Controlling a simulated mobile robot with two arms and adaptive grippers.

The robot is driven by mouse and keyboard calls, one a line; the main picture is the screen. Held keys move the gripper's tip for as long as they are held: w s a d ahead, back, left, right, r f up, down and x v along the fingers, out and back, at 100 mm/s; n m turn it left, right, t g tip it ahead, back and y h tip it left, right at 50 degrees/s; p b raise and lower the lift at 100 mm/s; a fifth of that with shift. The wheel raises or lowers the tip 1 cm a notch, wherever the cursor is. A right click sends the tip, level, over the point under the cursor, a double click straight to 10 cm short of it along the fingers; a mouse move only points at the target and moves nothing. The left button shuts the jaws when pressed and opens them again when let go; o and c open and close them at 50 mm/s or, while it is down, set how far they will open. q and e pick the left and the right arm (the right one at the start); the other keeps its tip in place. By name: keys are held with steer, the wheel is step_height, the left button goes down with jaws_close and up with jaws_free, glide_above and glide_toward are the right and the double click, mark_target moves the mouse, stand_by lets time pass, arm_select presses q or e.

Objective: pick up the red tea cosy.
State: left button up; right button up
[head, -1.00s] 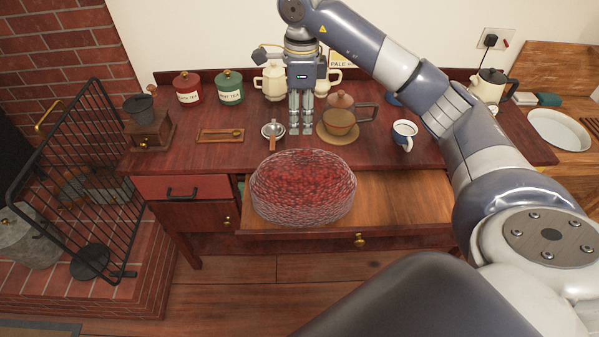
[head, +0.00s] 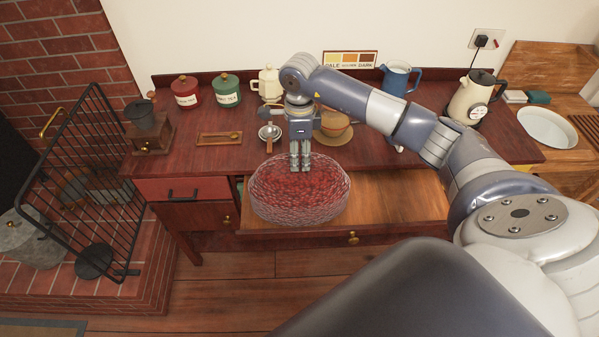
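The red tea cosy (head: 300,200) is a rounded, speckled red mound with a pale, net-like outline. It sits at the left part of the open drawer (head: 395,200), rising above the drawer's front edge. My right gripper (head: 300,168) points down at the cosy's upper back part. Its fingertips overlap the cosy in the picture; I cannot tell whether they touch it. The two fingers look close together, but their opening is not clear from this angle. My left gripper is not in view.
Behind the cosy, the dresser top holds measuring cups (head: 269,132), a wooden tray (head: 219,138), a red canister (head: 186,91), a green canister (head: 226,90), a cream pot (head: 267,82), a blue jug (head: 397,78) and a kettle (head: 472,95). The drawer's right part is bare.

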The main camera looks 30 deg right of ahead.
steer(key=shift+f, duration=0.1)
jaws_close()
stand_by(0.3)
